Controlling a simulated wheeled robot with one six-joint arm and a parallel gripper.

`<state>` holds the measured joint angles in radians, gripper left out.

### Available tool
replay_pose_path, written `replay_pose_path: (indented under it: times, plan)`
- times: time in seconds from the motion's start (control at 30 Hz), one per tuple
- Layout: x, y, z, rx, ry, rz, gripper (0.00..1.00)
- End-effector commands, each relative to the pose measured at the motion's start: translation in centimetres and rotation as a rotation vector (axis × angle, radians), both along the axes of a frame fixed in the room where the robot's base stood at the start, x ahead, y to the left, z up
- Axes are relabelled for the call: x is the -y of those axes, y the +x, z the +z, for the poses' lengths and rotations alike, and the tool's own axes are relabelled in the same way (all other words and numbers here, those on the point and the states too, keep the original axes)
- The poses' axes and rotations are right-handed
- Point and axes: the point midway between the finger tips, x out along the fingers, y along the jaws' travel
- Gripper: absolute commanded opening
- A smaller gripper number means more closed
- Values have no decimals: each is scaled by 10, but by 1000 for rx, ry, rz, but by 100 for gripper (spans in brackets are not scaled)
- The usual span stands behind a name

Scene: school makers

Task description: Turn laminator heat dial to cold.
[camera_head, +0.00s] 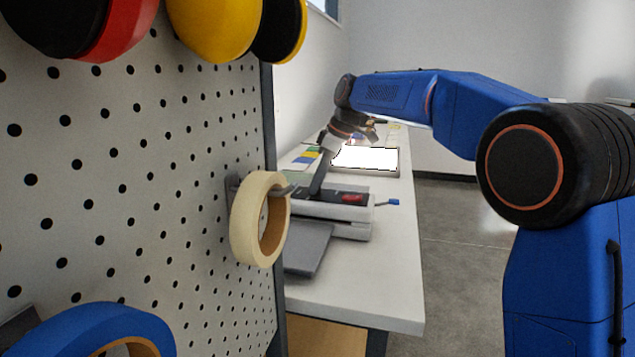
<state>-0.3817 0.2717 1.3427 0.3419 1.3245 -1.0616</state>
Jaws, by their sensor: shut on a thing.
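The laminator (345,212) is a light grey and dark machine on the white bench, with a flat grey tray at its front. A red switch (352,199) is on its top, and a small blue-tipped lever (393,202) sticks out at its right. My gripper (316,190) reaches down from the back onto the left part of the laminator's top. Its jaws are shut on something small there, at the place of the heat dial. The dial itself is hidden by the fingers, so its setting cannot be read.
A pegboard (150,170) fills the left side, with a cream tape roll (245,220) hanging close in front of the laminator's left end. A bright white panel (365,158) and coloured cards (305,157) lie farther back on the bench (385,290). Open floor lies to the right.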

Motion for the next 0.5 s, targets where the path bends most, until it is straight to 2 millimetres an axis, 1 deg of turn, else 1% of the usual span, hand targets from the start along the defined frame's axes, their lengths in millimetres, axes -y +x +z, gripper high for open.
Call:
replay_pose_path:
  times: [0.2, 0.5]
  plan:
    - [1, 2, 0, -1, -1, 173, 3]
    - [0, 3, 0, 0, -1, 332, 3]
